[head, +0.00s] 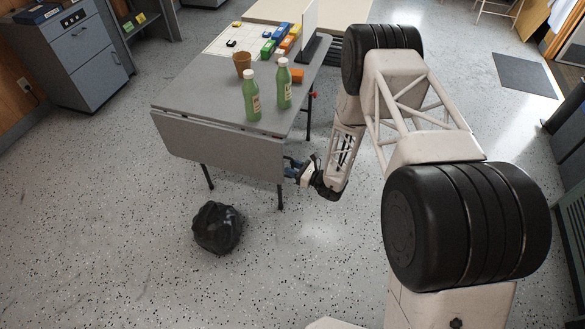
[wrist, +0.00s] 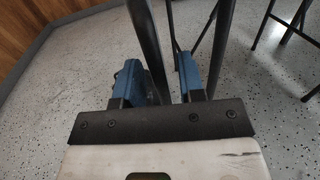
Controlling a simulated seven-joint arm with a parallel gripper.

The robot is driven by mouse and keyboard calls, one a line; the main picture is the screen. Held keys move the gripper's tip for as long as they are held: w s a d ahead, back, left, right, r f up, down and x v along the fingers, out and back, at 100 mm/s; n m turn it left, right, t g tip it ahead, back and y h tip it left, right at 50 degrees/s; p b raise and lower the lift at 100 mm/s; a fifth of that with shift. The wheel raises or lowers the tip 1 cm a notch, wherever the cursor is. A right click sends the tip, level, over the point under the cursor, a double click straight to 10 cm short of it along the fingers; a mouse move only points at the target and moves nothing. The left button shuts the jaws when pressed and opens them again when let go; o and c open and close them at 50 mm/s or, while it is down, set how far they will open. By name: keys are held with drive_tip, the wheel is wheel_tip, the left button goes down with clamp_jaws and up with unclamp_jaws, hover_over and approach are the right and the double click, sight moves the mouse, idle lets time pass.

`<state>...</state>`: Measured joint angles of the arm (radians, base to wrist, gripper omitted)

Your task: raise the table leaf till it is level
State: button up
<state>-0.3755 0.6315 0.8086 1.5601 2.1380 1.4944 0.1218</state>
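The table leaf (head: 215,147) is a grey panel at the near side of the grey folding table (head: 190,92). It hangs down steeply from the tabletop edge. My gripper (head: 290,167) is low at the leaf's right end, close to its lower right corner. In the wrist view my gripper's blue fingers (wrist: 160,80) are apart. A dark upright bar (wrist: 147,35) runs between them, nearer the left finger; I cannot tell whether it is a table leg or the leaf's edge. Contact with the leaf is not clear.
Two green bottles (head: 251,96) (head: 284,84) and a brown cup (head: 242,60) stand on the tabletop near the leaf. Colored blocks and a white upright panel (head: 310,25) are farther back. A black bag (head: 218,227) lies on the floor before the leaf. Floor left of it is clear.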

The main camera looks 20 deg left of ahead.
clamp_jaws()
drive_tip(key=shift+s, duration=0.2)
drive_tip(key=s+r+m+g+h, duration=0.1)
drive_tip(key=s+r+m, duration=0.4)
drive_tip(key=s+m, duration=0.35)
drive_tip(key=s+r+m+g, duration=0.2)
drive_tip(key=s+r+m, duration=0.1)
drive_tip(key=r+m, duration=0.4)
drive_tip(key=shift+s+r+h, duration=0.3)
drive_tip(key=shift+r+h, duration=0.1)
drive_tip(key=shift+r, duration=1.25)
drive_tip(key=shift+m, duration=0.25)
unclamp_jaws()
drive_tip(key=shift+d, duration=0.15)
